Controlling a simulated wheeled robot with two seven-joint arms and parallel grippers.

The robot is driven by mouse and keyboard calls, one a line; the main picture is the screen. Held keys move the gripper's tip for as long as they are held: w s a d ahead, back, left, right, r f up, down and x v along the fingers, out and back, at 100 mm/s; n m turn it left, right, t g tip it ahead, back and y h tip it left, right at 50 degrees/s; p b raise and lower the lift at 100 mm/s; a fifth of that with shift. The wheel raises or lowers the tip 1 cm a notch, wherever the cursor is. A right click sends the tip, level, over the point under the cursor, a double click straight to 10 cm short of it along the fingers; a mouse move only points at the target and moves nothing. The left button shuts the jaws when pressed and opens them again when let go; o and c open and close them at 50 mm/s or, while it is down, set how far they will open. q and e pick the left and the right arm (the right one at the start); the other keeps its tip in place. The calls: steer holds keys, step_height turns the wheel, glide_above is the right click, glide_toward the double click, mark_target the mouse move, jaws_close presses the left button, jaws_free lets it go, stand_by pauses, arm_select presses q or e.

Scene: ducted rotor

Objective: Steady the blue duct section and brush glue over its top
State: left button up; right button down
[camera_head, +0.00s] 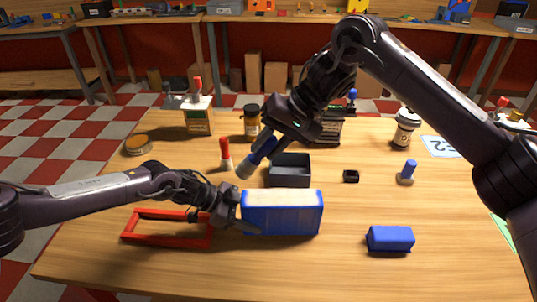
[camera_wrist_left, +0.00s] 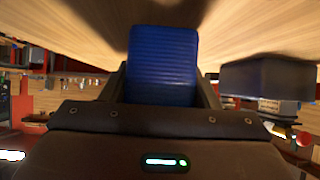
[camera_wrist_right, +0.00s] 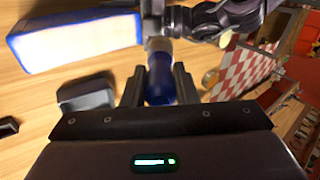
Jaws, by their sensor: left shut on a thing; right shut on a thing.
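The blue duct section (camera_head: 282,214) lies on the table at front centre, with a pale top face edged in blue. My left gripper (camera_head: 238,212) is shut on its left end; the left wrist view shows the duct section (camera_wrist_left: 163,60) between the fingers. My right gripper (camera_head: 274,140) is shut on the blue handle of a brush (camera_head: 262,150), held tilted behind and above the duct section. The right wrist view shows the brush handle (camera_wrist_right: 160,80) between the fingers and the duct section (camera_wrist_right: 75,42) at upper left. I cannot tell whether glue is on the top.
A dark open box (camera_head: 290,178) stands just behind the duct section. A red frame (camera_head: 165,230) lies at left, a small blue block (camera_head: 390,239) at right. A red-tipped bottle (camera_head: 226,158), a glue-like can (camera_head: 199,118) and a dark jar (camera_head: 251,122) stand behind.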

steer(key=shift+r, duration=1.2)
arm_select(q)
steer(key=o, duration=1)
steer(key=v, duration=1.2)
